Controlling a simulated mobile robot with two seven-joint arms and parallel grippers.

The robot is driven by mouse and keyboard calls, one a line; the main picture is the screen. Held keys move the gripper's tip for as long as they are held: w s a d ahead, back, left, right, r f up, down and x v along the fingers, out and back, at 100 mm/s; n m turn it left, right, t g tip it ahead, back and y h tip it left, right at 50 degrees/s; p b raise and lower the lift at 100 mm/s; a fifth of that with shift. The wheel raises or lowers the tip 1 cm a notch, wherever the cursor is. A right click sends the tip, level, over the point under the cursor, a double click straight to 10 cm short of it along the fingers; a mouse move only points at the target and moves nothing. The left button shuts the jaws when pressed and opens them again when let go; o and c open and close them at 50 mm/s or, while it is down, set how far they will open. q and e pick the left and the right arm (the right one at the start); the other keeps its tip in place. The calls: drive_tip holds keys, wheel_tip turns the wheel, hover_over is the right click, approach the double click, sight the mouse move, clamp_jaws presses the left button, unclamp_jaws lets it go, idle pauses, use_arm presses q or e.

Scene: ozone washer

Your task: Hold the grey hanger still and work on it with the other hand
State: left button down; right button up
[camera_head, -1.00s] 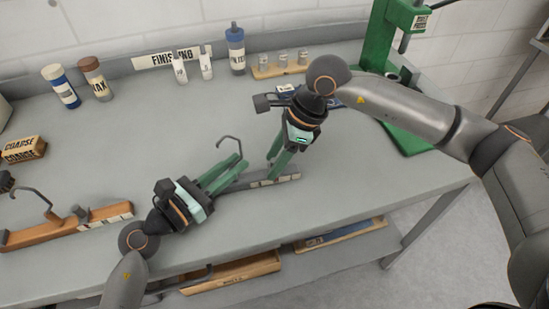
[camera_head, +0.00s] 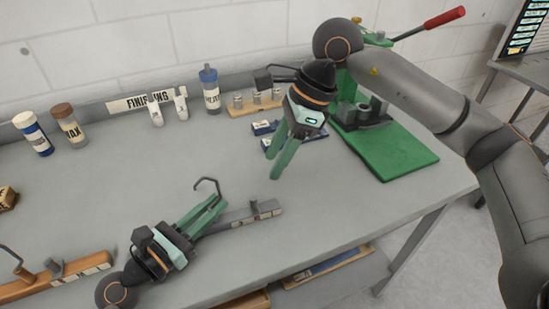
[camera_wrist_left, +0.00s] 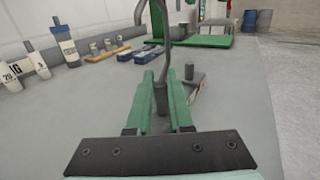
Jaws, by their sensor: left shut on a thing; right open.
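The grey hanger (camera_head: 238,217) lies on the grey bench, a flat bar with a bent hook rising at its left part and a short peg near its right end. My left gripper (camera_head: 216,207) is shut on it near the foot of the hook. In the left wrist view the hook (camera_wrist_left: 166,45) stands up between the green fingers, and the bar's far end (camera_wrist_left: 196,92) shows beyond them. My right gripper (camera_head: 279,158) is open and empty, fingers pointing down, above the bench behind the hanger and apart from it.
A wooden hanger (camera_head: 60,276) lies at the front left. Bottles (camera_head: 211,90), white tubes (camera_head: 168,107) and a wooden block with small cylinders (camera_head: 255,104) line the back. Small blue boxes (camera_head: 264,128) lie behind my right gripper. A green press (camera_head: 385,150) stands right. The bench's middle is clear.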

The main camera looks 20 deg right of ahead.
use_arm(q)
drive_tip(key=c, duration=0.7)
unclamp_jaws()
drive_tip(key=shift+c, duration=0.2)
drive_tip(key=shift+a, duration=0.15)
